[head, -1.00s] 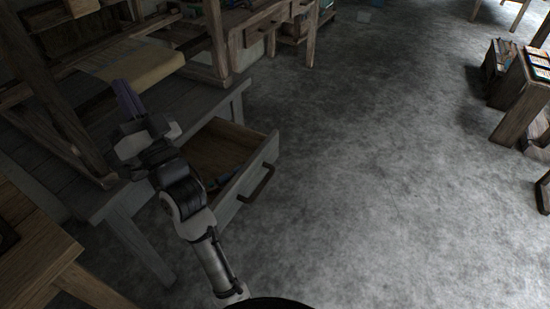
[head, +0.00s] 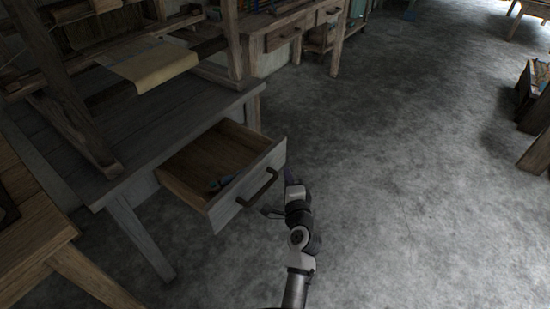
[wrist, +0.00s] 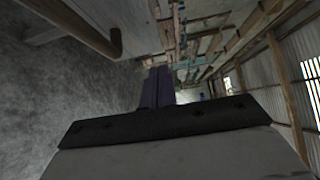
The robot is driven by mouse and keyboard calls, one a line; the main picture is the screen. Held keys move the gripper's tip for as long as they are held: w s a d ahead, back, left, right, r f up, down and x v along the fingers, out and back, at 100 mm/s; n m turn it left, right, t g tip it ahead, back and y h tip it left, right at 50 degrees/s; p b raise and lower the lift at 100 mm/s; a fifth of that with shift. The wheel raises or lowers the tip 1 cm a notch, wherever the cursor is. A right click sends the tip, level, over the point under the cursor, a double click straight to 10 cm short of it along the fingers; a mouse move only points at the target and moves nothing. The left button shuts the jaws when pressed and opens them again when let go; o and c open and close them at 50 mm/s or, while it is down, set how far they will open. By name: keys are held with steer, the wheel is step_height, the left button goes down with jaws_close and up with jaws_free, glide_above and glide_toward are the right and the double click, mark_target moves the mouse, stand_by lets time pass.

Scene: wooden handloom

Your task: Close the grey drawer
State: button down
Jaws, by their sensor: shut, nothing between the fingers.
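The grey drawer (head: 250,186) is pulled out of the grey wooden table (head: 152,118), with its front and dark bar handle (head: 259,187) facing right and down in the head view. In the wrist view the purple fingers of my gripper (wrist: 157,88) are together and empty. The handle (wrist: 104,38) shows at the upper left of the wrist view.
A loom frame with tan cloth (head: 155,65) stands on the grey table. A brown wooden table (head: 35,245) is at the lower left. Another table with drawers (head: 290,30) is at the back. The concrete floor (head: 400,160) to the right is clear.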

mark_target(272, 151)
steer(key=w+a, duration=0.1)
steer(key=w, duration=0.1)
steer(key=w+a+p, duration=0.1)
steer(key=w, duration=0.1)
steer(key=w+a+p, duration=0.1)
steer(key=w, duration=0.1)
steer(key=shift+w+r, duration=0.15)
steer(key=shift+r, duration=0.05)
steer(key=shift+w+a+f, duration=0.15)
steer(key=shift+w+a, duration=0.2)
steer(key=shift+a, duration=0.1)
